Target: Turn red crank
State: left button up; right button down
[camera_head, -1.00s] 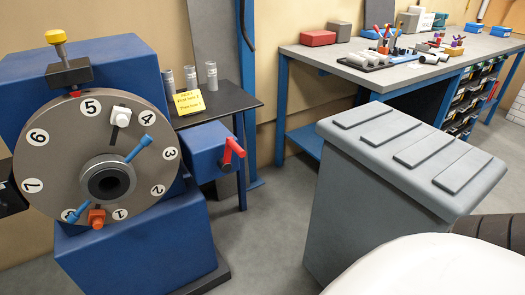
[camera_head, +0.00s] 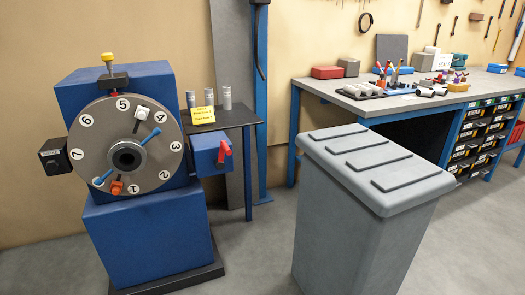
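The red crank (camera_head: 224,151) is a small red handle on the front of a blue box (camera_head: 208,146). That box sits on the right side of the blue machine (camera_head: 148,239) at the left of the head view. The machine carries a round grey dial (camera_head: 103,158) with numbers, a black hub (camera_head: 126,156), blue rods, a white block and an orange block. A yellow knob (camera_head: 107,58) stands on top, above a small red tip at the 5. Neither of my grippers shows in the view, and nothing touches the crank.
A large grey bin (camera_head: 345,228) with a ribbed lid stands right of the machine. A dark side table (camera_head: 231,117) holds grey cylinders and a yellow note. A workbench (camera_head: 318,85) with tools and drawers is behind. Open floor (camera_head: 256,250) lies between machine and bin.

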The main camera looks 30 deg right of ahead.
aim_at(219, 163)
jog(key=z, duration=0.5)
jog(key=i, duration=1.2)
jog(key=u, duration=0.7)
